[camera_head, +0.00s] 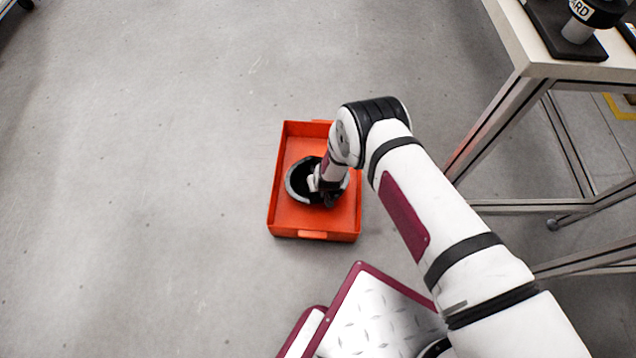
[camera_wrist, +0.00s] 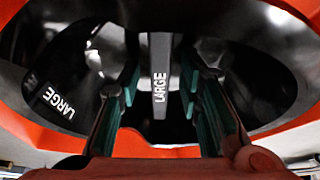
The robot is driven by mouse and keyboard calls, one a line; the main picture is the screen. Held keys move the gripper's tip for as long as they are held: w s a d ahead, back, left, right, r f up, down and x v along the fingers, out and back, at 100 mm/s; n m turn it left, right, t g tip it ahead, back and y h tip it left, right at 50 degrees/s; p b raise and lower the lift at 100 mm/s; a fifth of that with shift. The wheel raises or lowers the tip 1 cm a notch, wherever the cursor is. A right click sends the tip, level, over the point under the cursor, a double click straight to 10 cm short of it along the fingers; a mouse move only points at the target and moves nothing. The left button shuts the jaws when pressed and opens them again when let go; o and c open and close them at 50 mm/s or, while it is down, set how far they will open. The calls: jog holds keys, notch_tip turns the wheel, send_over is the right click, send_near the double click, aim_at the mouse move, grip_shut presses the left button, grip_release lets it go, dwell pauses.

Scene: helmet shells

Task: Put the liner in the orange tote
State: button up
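The liner (camera_head: 299,179), a round black shell with a grey rim, is inside the orange tote (camera_head: 286,222) on the floor. My gripper (camera_head: 328,195) reaches down into the tote at the right part of the liner. In the wrist view the liner's black inside (camera_wrist: 250,75) fills most of the picture, with a grey strap marked LARGE (camera_wrist: 160,75) in the middle. My gripper's two teal-padded fingers stand either side of this strap, with a visible gap on each side. The fingers are apart and not closed on it. The liner's underside is hidden.
A metal-framed table (camera_head: 512,45) stands at the right, with a dark base and a black item (camera_head: 600,12) on top. The grey floor (camera_head: 130,180) left of the tote is clear. The tote's orange wall (camera_wrist: 40,130) also shows in the wrist view.

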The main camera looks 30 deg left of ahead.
jog(key=p+v, duration=0.5)
jog(key=v, duration=0.7)
jog(key=shift+r+p, duration=0.15)
jog(key=shift+p, duration=0.15)
